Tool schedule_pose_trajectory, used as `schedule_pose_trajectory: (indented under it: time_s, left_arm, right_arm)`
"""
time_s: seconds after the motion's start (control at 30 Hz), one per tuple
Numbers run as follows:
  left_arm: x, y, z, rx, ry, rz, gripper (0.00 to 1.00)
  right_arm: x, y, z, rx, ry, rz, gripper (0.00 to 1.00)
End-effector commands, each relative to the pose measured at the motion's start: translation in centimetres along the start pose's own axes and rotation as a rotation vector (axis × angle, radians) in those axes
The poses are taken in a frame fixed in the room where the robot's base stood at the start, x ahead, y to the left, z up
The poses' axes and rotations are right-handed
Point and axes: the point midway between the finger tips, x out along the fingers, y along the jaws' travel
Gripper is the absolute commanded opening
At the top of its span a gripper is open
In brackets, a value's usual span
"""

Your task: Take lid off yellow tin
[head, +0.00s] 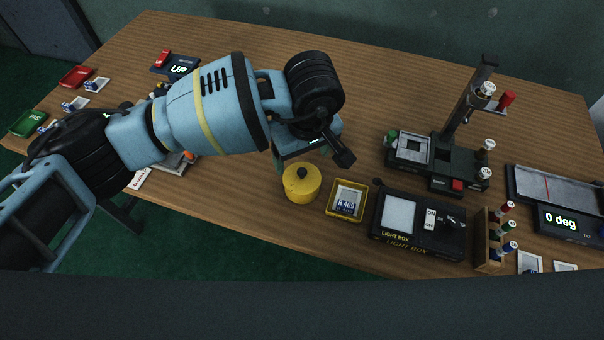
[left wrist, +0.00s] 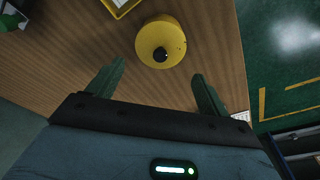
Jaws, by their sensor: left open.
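A round yellow tin (head: 301,186) stands upright on the wooden table near its front edge. Its yellow lid with a black knob (head: 302,173) is on top. The tin shows from above in the left wrist view (left wrist: 161,42), just beyond the fingers. My left gripper (left wrist: 155,85) is open and empty, with its two fingers apart on either side of the line to the tin. In the head view my left gripper (head: 312,158) is above and behind the tin, partly hidden by the wrist. My right gripper is not in view.
A yellow tray (head: 331,213) with a label card sits right of the tin, then a light box (head: 387,245). A black stand (head: 450,150) is behind. A wooden rack (head: 481,258) holds several small tubes. The back middle of the table is clear.

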Motion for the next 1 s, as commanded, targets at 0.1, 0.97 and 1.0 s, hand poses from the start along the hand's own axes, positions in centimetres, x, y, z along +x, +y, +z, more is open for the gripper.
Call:
schedule_pose_trajectory:
  time_s: [0.1, 0.97, 1.0]
  left_arm:
    - [0.6, 0.0, 0.0, -0.001, 0.0, 0.002, 0.79]
    - [5.7, 0.1, 0.7, -0.001, -0.001, 0.002, 0.7]
    - [5.7, 0.1, 0.7, -0.001, -0.001, 0.002, 0.65]
  right_arm:
    - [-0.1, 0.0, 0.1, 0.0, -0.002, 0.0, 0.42]
    - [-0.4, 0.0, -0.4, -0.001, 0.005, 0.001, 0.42]
    - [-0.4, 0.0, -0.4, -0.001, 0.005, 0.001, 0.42]
